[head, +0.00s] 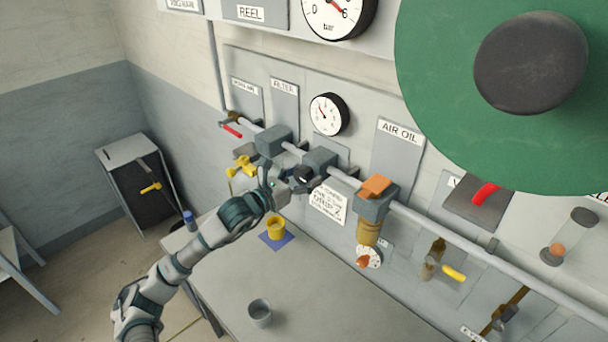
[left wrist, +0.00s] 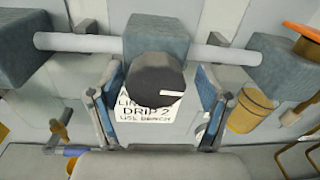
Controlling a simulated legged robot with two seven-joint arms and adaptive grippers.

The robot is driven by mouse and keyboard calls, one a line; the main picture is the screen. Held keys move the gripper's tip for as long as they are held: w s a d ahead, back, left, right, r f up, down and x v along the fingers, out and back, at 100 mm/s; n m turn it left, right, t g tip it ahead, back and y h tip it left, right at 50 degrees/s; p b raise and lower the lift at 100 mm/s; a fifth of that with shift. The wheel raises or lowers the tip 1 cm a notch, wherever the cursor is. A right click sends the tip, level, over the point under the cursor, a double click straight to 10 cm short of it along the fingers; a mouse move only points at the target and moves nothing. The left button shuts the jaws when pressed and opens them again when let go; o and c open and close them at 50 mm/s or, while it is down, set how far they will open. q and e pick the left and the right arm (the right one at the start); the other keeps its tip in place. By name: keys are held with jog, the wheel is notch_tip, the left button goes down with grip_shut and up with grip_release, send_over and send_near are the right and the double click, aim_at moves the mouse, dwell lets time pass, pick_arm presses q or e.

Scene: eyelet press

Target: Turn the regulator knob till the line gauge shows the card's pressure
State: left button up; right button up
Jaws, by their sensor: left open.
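The regulator knob (head: 303,173) is a dark round knob below the blue-grey regulator body on the pipe. In the left wrist view the knob (left wrist: 155,80) has a white pointer mark toward the right. My left gripper (head: 283,187) is open, with its fingers (left wrist: 160,98) on either side of the knob; whether they touch it I cannot tell. The card (head: 328,204) hangs below the regulator, partly hidden; "DRIP 2" is readable. My right gripper is not in view.
A large green disc (head: 440,105) fills the top right. An orange-topped air oil unit (head: 374,202) sits right of the regulator. A yellow cup (head: 276,228) and a grey cup (head: 260,313) stand on the bench (head: 335,300). A yellow-handled valve (head: 242,167) is left of the gripper.

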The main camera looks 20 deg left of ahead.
pick_arm(q)
jog(key=shift+a+f, duration=0.1)
jog(key=shift+a, duration=0.25)
jog(key=c, duration=0.5)
jog(key=shift+a, duration=0.15)
jog(key=c, duration=0.4)
jog(key=shift+c, duration=1.3)
jog(key=shift+s+d, duration=0.1)
jog(key=shift+d, duration=0.1)
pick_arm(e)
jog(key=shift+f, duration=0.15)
